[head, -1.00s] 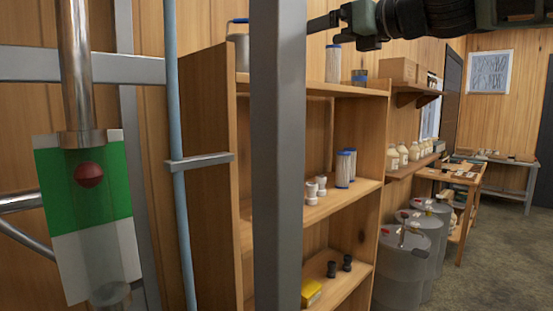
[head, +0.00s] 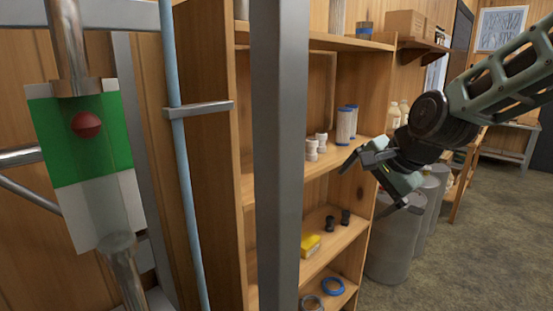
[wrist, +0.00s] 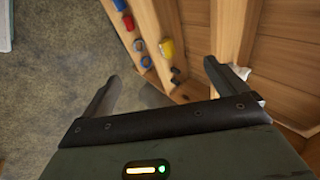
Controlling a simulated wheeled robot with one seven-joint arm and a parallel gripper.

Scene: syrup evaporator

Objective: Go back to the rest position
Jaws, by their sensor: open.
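My gripper (head: 378,178) is at the right of the head view, in front of the shelf and the grey drums. Its two fingers are spread apart with nothing between them. In the wrist view my gripper (wrist: 160,90) also shows open and empty, over the floor and the shelf's edge. My arm reaches in from the upper right.
A grey post (head: 278,150) stands close in front. Behind it is a wooden shelf (head: 215,150) with bottles and fittings. At left is a flow tube with a red ball (head: 86,124) against a green card (head: 45,120). Grey drums (head: 388,255) stand right; open floor (head: 480,250) lies beyond.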

